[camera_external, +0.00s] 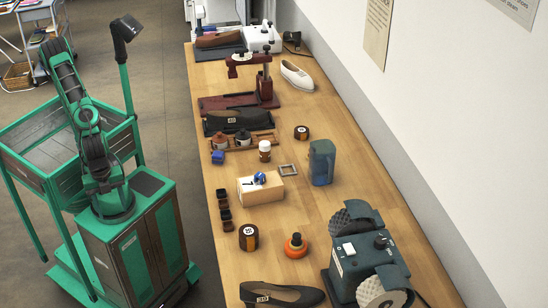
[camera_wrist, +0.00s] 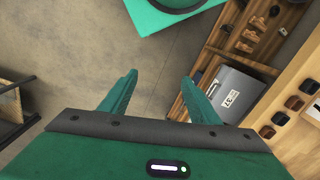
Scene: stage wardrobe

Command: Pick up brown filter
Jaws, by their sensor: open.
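No single thing is clearly marked as the brown filter. A round brown-and-black canister with a pale label (camera_external: 248,237) stands on the near left of the workbench. A similar smaller canister (camera_external: 301,132) stands farther back, right of centre. Several small dark brown cups sit in a row along the bench's left edge (camera_external: 224,205); they also show at the right of the wrist view (camera_wrist: 294,102). My gripper (camera_wrist: 160,76) is open and empty, above the bare floor, apart from the bench. My arm is folded over my base, left of the bench.
The long wooden workbench (camera_external: 205,78) carries a blue jug (camera_external: 321,162), a cardboard-coloured box (camera_external: 261,188), an orange round object (camera_external: 295,246), a green grinder-like machine (camera_external: 370,262) and shoes. Under it, shelves hold a grey box (camera_wrist: 231,97). A wall bounds the right side.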

